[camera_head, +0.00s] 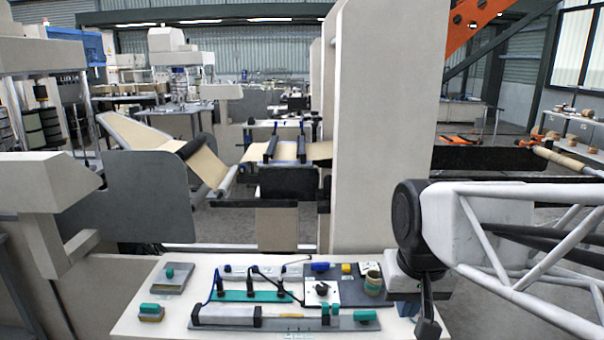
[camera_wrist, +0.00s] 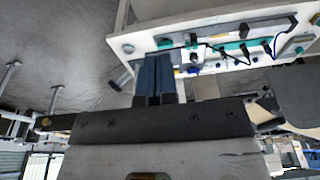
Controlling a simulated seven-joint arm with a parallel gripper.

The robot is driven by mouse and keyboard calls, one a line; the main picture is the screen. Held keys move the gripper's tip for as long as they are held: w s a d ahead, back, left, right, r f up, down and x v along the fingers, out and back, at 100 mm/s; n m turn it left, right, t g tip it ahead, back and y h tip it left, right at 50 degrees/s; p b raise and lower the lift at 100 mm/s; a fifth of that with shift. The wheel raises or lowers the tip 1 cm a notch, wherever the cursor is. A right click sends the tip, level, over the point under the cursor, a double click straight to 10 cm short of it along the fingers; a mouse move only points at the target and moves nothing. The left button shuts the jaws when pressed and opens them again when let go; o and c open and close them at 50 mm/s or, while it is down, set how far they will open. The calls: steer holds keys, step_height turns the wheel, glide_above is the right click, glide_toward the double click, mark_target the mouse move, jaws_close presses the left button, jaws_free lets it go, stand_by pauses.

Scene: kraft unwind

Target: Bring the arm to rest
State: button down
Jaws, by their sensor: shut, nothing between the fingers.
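My gripper (camera_wrist: 155,60) shows in the wrist view with its two dark blue fingers side by side, shut and empty. In the head view my arm comes in from the right, and the dark end of my gripper (camera_head: 428,327) points down at the right end of the white workbench (camera_head: 225,262). Whether it touches the bench cannot be told. The bench also shows in the wrist view (camera_wrist: 150,42), beyond the fingertips.
A tall beige machine column (camera_head: 385,120) rises behind. Brown paper web (camera_head: 150,135) runs at left.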

steer(key=s+d+f, duration=0.2)
steer(key=s+f, duration=0.2)
steer(key=s, duration=0.3)
